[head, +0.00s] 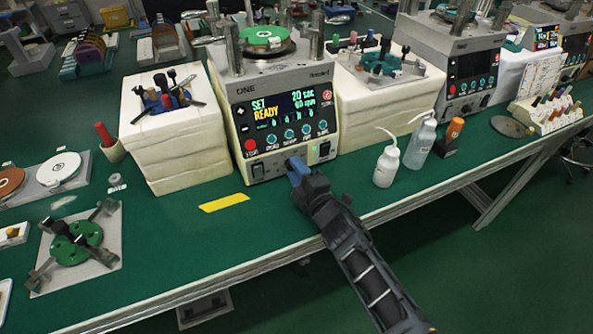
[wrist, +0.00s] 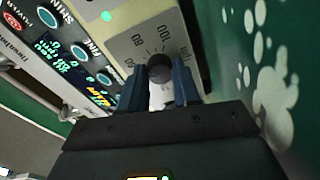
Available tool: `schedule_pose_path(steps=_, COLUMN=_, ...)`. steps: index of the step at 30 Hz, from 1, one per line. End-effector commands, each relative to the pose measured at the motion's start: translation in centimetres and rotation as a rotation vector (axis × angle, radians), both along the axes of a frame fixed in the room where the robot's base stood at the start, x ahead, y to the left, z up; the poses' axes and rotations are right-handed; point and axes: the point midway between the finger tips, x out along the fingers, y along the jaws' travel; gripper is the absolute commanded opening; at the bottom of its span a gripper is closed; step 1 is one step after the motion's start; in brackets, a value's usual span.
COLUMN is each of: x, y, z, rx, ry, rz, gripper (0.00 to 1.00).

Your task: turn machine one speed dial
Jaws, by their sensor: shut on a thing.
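Machine one (head: 250,92), a grey lapping machine marked ONE, stands on the green bench with a green disc on its top plate. Its screen (head: 287,106) reads SET, READY, 20 sec and 60 rpm. The speed dial (wrist: 159,70), a dark round knob, sits on a pale plate with printed scale numbers in the wrist view. My gripper (head: 294,167) is at the lower front panel and hides the dial in the head view. Its blue fingers (wrist: 160,80) stand on either side of the knob, shut on it.
White blocks (head: 175,145) flank the machine, with clamps on top. A yellow strip (head: 224,203) lies on the bench in front. A fixture with a green disc (head: 76,243) lies at left.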

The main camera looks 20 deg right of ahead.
Motion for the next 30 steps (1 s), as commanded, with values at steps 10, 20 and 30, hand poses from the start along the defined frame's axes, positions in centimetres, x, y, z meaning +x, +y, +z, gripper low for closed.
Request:
schedule_pose_path(steps=10, x=0.0, y=0.0, z=-0.1, rx=-0.001, ry=0.002, rz=0.0, gripper=0.46)
schedule_pose_path(steps=20, x=0.0, y=0.0, z=0.0, rx=-0.001, ry=0.001, rz=-0.001, gripper=0.57)
schedule_pose_path(steps=30, x=-3.8, y=-0.3, z=0.1, rx=-0.001, ry=0.003, rz=0.0, gripper=0.57)
